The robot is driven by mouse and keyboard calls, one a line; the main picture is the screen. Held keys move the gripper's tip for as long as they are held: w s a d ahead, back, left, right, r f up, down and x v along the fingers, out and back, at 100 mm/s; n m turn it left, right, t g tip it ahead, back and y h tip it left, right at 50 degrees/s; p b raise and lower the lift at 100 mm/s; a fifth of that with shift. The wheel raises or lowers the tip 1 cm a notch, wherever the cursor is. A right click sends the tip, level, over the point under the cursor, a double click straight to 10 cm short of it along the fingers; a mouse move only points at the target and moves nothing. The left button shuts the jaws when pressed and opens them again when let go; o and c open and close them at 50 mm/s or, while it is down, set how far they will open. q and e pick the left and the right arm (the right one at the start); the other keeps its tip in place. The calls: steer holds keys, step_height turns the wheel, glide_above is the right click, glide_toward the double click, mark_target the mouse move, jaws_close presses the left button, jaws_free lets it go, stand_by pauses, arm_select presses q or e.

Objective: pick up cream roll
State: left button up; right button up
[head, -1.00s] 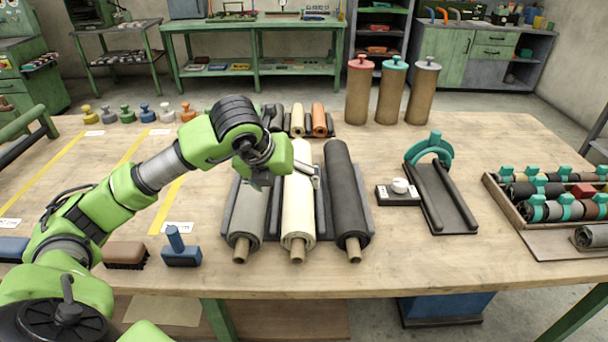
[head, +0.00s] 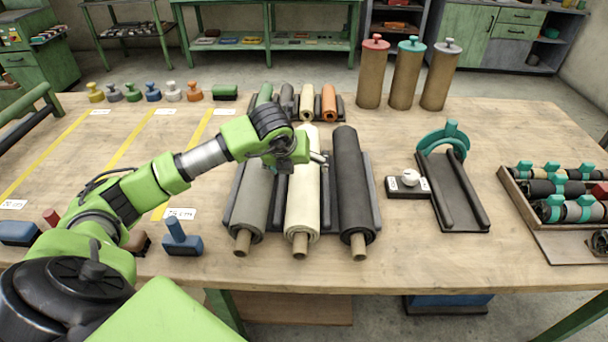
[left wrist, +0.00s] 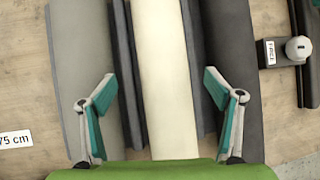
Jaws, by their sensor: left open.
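The large cream roll (head: 303,205) lies lengthwise in a dark cradle between a grey roll (head: 250,200) and a black roll (head: 352,185). Its brown core end points toward me. My left gripper (head: 310,160) is over the far part of the cream roll and hides some of it. In the left wrist view, the open gripper (left wrist: 158,88) has one teal-padded finger on each side of the cream roll (left wrist: 167,70). Nothing is between the pads but the roll beneath; whether they are down beside it I cannot tell. My right gripper is not in view.
To the right are a small device with a white knob (head: 409,185), a teal-arched cradle (head: 455,195) and a crate (head: 520,205) of rolls. A blue-handled block (head: 182,240) is front left.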

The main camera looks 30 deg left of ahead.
mark_target(301, 167)
arm_select(q)
steer(key=p+x, duration=0.1)
steer(key=x, duration=0.2)
steer(key=shift+w+d+f, duration=0.1)
steer(key=shift+w+f, duration=0.15)
steer(key=shift+f, duration=0.1)
steer(key=shift+w+f, duration=0.15)
steer(key=shift+f, duration=0.1)
steer(key=c, duration=0.3)
steer(key=shift+r, duration=0.1)
steer(key=c, duration=1.9)
steer(key=shift+w+r, duration=0.15)
steer(key=shift+r, duration=0.2)
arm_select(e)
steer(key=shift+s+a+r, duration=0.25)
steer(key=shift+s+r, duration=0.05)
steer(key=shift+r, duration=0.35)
